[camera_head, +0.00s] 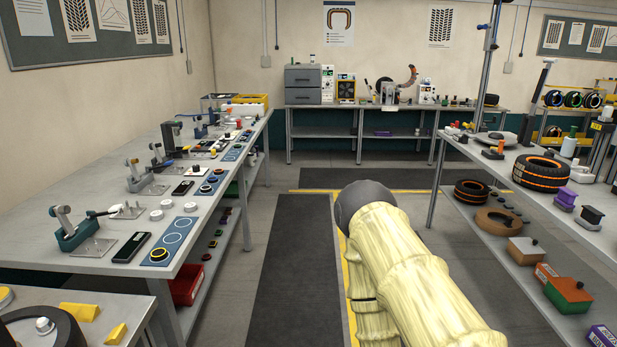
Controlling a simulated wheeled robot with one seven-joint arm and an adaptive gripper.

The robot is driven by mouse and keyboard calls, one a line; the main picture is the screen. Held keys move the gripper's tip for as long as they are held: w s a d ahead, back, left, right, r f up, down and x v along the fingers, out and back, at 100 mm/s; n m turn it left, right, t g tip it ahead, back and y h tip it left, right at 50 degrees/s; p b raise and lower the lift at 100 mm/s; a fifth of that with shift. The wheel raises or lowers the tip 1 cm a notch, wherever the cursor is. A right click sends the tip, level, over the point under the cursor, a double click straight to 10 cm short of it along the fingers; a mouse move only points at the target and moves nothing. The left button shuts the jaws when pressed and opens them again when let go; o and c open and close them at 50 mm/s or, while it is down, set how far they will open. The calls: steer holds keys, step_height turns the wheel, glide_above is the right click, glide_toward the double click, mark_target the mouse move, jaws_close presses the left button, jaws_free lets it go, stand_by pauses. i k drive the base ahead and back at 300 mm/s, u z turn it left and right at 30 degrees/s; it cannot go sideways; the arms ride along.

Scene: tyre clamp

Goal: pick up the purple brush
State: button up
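A small purple block-like thing with a dark top (565,199) stands on the right table (540,200), below the large tyre in the picture. It may be the purple brush, but I cannot make out bristles. My arm, in a pale yellow sleeve with a dark rounded end, reaches over the floor between the tables. My gripper is not in view, so I cannot tell whether it is open or shut.
A black tyre with orange bands (541,172) and a dark block (592,214) stand near the purple thing. Tyres and boxes fill the shelf below. The left bench (200,262) holds clamps and gauges. The aisle floor (290,260) is clear.

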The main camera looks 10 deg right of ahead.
mark_target(565, 199)
steer(key=z, duration=0.35)
steer(key=i, duration=1.6)
steer(key=z, duration=1.3)
steer(key=i, duration=1.65)
steer(key=z, duration=0.7)
